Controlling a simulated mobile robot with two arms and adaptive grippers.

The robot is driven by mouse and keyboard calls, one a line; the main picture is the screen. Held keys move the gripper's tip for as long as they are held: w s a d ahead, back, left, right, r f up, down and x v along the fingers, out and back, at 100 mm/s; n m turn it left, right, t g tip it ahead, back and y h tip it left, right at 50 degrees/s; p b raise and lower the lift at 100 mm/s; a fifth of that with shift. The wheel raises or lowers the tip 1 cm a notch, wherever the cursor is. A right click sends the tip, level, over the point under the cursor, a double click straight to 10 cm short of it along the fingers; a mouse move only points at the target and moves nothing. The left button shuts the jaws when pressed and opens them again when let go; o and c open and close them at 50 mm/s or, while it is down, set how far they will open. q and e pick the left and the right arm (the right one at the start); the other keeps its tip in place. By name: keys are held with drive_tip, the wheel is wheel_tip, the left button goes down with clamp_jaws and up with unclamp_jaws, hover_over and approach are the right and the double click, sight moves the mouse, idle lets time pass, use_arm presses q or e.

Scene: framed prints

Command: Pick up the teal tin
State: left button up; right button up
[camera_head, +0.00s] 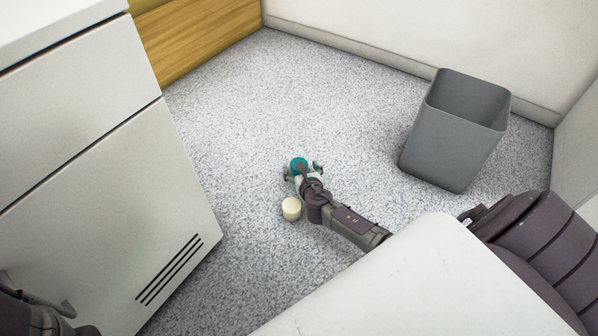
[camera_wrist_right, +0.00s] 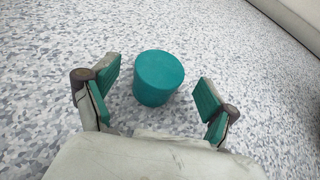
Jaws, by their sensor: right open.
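The teal tin (camera_head: 298,163) stands upright on the speckled floor in the head view. In the right wrist view the teal tin (camera_wrist_right: 158,76) shows its round top and side, unobstructed. My right gripper (camera_head: 303,169) reaches down over the floor at the tin. In the wrist view my right gripper (camera_wrist_right: 157,82) is open, one finger on each side of the tin, with visible gaps on both sides. Part of my left arm shows at the lower left corner of the head view; its fingers cannot be made out clearly.
A cream round object (camera_head: 291,208) stands on the floor close beside my right gripper. A grey bin (camera_head: 455,130) stands to the right near the wall. A white cabinet (camera_head: 110,190) is at the left. Floor behind the tin is clear.

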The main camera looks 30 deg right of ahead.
sight(295, 161)
drive_tip(key=b+x, duration=0.1)
drive_tip(key=x, duration=0.1)
drive_tip(key=shift+w+d+f, duration=0.1)
drive_tip(key=shift+w+f, duration=0.15)
drive_tip(key=shift+w, duration=0.1)
drive_tip(key=shift+r, duration=0.1)
drive_tip(key=c, duration=1.4)
drive_tip(key=shift+r, duration=0.1)
